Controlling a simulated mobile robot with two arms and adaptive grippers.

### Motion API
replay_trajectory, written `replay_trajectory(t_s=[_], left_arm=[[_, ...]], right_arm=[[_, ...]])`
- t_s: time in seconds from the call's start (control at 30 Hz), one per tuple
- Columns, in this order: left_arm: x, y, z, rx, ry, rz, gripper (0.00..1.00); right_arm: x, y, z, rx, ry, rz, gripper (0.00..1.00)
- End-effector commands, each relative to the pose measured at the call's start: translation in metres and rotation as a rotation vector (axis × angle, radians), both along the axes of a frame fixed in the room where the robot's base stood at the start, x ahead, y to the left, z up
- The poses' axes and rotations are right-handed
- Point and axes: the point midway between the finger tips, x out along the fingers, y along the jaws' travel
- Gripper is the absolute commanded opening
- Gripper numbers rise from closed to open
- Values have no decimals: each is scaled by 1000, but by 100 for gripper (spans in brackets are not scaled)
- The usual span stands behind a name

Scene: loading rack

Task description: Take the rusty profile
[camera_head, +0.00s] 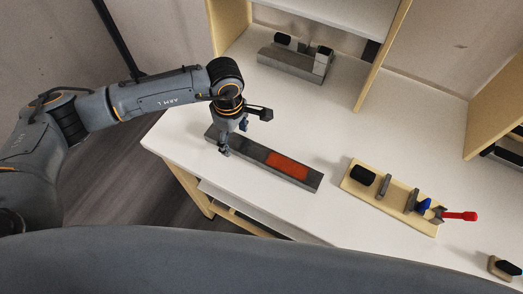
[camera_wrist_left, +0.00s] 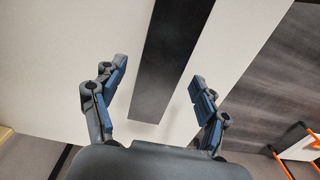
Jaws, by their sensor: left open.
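The profile is a long dark grey bar with a rusty orange-red patch (camera_head: 288,165) toward its right half. It lies flat on the white table. My left gripper (camera_head: 234,138) is over the bar's left end, fingers pointing down. In the left wrist view the plain dark end of the bar (camera_wrist_left: 165,60) lies between the two spread fingers of the left gripper (camera_wrist_left: 158,74), with a gap on each side. The fingers are open and hold nothing. The rusty patch is not visible there. My right gripper is not in view.
A wooden tray (camera_head: 349,186) holding several tools, including a red-handled one (camera_head: 460,216), lies to the right of the bar. A grey block fixture (camera_head: 290,63) stands at the back near the shelf. The white table (camera_head: 300,115) is clear between them.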

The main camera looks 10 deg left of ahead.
Motion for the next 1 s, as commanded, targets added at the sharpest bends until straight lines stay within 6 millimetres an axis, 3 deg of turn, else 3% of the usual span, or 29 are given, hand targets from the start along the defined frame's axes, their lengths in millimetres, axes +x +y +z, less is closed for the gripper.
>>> replay_trajectory(t_s=[0.13, 0.37, 0.47, 0.73, 1.0], left_arm=[[0, 0, -14, 0, 1, 1, 74], [0, 0, -17, -1, -2, 0, 74], [0, 0, -16, 0, -1, 0, 57], [0, 0, -16, 0, -1, 0, 2], [1, 0, -15, -2, -2, 0, 0]], right_arm=[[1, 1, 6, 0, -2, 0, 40], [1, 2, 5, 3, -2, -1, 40], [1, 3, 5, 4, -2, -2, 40], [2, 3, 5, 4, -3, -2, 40], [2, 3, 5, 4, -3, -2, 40]])
